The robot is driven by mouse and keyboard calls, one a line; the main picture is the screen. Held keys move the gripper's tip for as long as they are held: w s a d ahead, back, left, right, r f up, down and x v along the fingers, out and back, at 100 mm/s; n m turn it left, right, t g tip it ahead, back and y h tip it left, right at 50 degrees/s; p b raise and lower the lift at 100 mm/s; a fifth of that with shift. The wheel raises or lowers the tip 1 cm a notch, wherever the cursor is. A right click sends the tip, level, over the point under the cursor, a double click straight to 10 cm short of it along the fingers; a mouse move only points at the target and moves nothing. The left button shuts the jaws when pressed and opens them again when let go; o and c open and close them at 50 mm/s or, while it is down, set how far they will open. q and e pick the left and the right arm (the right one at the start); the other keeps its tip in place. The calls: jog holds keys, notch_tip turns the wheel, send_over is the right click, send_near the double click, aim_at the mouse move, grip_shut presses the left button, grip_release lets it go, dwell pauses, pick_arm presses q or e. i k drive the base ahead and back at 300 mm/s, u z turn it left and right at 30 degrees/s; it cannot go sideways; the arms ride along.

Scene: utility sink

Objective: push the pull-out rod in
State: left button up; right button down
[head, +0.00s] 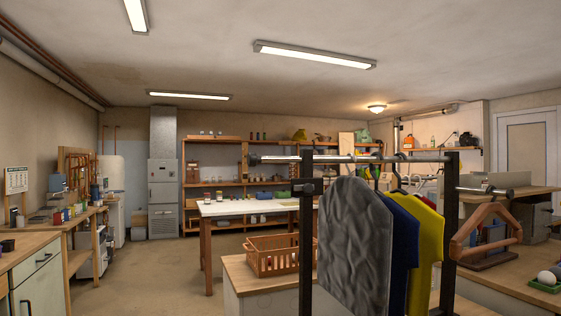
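A dark clothes rack (449,215) stands close in front of me, to the right of the middle. A metal top rod (275,159) crosses both of its posts, and its left end sticks out past the left post. A lower metal rod (484,191) sticks out to the right from the right post and ends in a round cap. The frame does not show clearly which of these is the pull-out rod. Any part of the lower rod behind the clothes is hidden. Neither of my grippers is in view.
Grey (354,245), blue and yellow (427,240) garments hang between the posts. An orange basket (272,262) sits on a counter left of the rack. A wooden hanger-shaped stand (486,235) is close to the lower rod's right end. Open floor (165,275) lies to the left.

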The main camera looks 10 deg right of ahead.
aim_at(252, 159)
jog(key=u, duration=0.55)
jog(key=k, duration=0.65)
jog(key=u, duration=1.05)
jog(key=i, duration=0.85)
jog(key=z, duration=0.5)
jog(key=i, duration=0.8)
jog(key=z, duration=0.75)
